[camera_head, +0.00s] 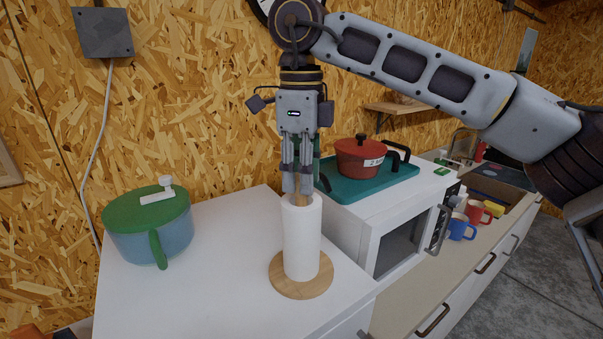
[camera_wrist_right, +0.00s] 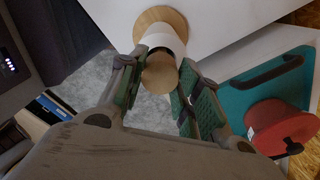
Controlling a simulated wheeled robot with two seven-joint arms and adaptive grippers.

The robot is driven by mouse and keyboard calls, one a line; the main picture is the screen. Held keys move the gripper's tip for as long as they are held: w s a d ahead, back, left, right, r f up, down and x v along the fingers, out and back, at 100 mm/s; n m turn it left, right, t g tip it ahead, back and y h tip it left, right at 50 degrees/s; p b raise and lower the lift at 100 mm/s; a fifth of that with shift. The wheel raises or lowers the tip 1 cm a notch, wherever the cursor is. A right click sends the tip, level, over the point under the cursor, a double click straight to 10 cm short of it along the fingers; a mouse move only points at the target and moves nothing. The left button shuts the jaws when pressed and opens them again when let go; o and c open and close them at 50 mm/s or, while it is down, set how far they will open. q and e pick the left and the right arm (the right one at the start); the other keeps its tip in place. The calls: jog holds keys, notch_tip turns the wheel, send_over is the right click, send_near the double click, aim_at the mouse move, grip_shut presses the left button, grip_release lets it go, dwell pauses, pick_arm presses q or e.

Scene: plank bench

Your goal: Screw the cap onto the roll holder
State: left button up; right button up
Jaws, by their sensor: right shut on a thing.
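The roll holder (camera_head: 301,287) stands upright on the white counter, with a round wooden base and a white paper roll (camera_head: 302,240) around its post. My right gripper (camera_head: 299,188) points straight down over the top of the roll. Its fingers are shut on the wooden cap (camera_wrist_right: 160,73), which shows as a round disc between the green finger pads in the right wrist view. The holder's base (camera_wrist_right: 163,15) and the roll show beyond the cap there. The fingers hide most of the cap in the head view, and I cannot tell whether its thread is engaged. My left gripper is not in view.
A blue pot (camera_head: 150,236) with a green lid stands left on the counter. A white microwave (camera_head: 377,229) stands right of the roll, with a teal tray (camera_head: 345,190) and red pot (camera_head: 358,160) on top. Counter space between the blue pot and roll is clear.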

jog(key=shift+f+m, duration=0.1)
jog(key=shift+m, duration=0.5)
jog(key=shift+m, duration=0.7)
jog(key=shift+m+b, duration=0.3)
jog(key=shift+m, duration=0.5)
jog(key=o, duration=1.1)
jog(key=shift+o, duration=0.2)
jog(key=shift+r, duration=0.2)
